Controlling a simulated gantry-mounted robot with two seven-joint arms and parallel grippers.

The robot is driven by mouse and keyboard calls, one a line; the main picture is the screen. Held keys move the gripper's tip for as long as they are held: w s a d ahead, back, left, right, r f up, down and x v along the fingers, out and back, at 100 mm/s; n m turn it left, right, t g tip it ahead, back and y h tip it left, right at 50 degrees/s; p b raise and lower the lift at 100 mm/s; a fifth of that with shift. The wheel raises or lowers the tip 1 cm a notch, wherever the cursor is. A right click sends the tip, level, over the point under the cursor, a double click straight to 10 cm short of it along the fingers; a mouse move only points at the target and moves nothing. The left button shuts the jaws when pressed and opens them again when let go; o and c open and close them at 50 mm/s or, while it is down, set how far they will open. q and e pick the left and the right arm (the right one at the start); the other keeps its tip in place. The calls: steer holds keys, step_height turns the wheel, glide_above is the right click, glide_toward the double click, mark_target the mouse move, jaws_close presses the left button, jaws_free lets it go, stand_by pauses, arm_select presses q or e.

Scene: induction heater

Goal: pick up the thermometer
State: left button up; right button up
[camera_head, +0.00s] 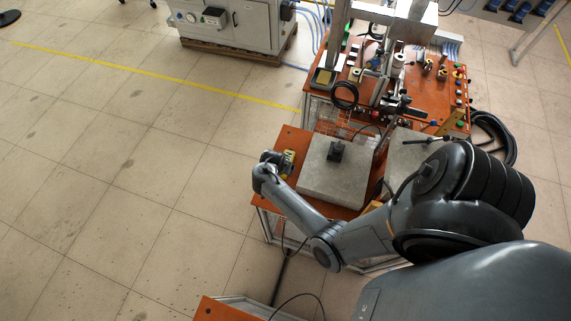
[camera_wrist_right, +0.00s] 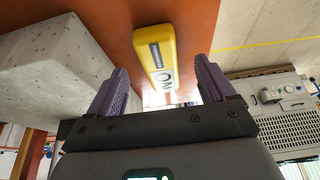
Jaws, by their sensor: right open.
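The thermometer is yellow with a grey label and lies on the orange table (camera_head: 317,205). In the right wrist view the thermometer (camera_wrist_right: 152,44) is ahead of and between the two purple fingers of my right gripper (camera_wrist_right: 160,75). The fingers are apart, with nothing seen held between them. In the head view the thermometer (camera_head: 289,160) shows at the table's left edge, partly hidden, and my right gripper (camera_head: 276,161) is right beside it. Whether a finger touches it cannot be told. My left gripper is not in view.
A grey stone-like block (camera_head: 330,180) with a small black device (camera_head: 336,150) on it stands right of the thermometer; the block also shows in the right wrist view (camera_wrist_right: 55,70). An orange workbench with many parts is behind. The floor to the left is clear.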

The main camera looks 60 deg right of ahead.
steer(key=shift+x, duration=1.9)
steer(key=shift+s, duration=0.1)
steer(key=c, duration=1.2)
steer(key=shift+c, duration=0.2)
